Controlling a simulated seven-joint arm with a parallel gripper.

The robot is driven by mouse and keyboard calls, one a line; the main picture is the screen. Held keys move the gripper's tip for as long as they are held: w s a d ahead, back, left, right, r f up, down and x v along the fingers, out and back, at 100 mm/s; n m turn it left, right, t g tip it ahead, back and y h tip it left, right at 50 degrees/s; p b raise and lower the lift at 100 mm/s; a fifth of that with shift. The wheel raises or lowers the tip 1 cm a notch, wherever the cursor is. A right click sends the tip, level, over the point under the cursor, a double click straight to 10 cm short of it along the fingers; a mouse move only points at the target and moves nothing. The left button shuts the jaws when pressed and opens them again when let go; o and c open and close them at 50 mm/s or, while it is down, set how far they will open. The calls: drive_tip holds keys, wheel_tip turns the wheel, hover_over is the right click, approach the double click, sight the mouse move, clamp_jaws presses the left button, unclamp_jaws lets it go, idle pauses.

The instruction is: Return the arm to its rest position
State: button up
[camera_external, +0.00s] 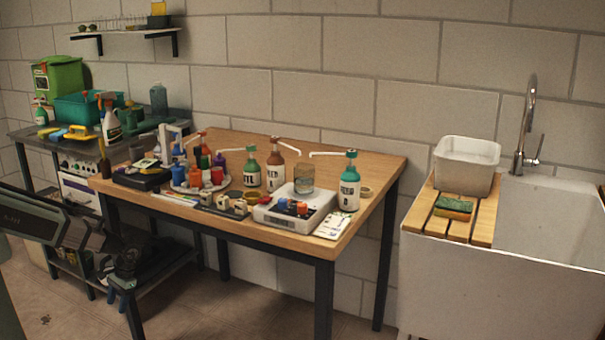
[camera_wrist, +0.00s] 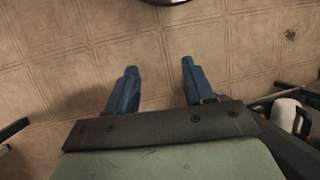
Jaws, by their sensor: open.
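My gripper (camera_wrist: 159,68) points down over the tiled floor (camera_wrist: 60,55) in the wrist view. Its two blue fingers are spread apart with nothing between them. In the external view my gripper (camera_external: 122,295) hangs at the lower left, below the height of the wooden tabletop (camera_external: 228,143) and in front of the table's left side. My arm reaches in from the left edge of that view.
The table holds several pump bottles, including a teal-topped one (camera_external: 349,183), and a white scale-like device (camera_external: 294,208). A dark table leg (camera_external: 325,300) stands right of the gripper. A sink (camera_external: 500,270) is at right, a side bench (camera_external: 30,135) at left.

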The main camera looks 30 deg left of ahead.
drive_tip(key=s+a+f+g+h, duration=0.2)
drive_tip(key=s+a+f, duration=0.1)
drive_tip(key=s+a, duration=1.2)
drive_tip(key=shift+s+a+f+g, duration=0.2)
drive_tip(key=shift+s+a+g, duration=0.15)
drive_tip(key=shift+s, duration=0.65)
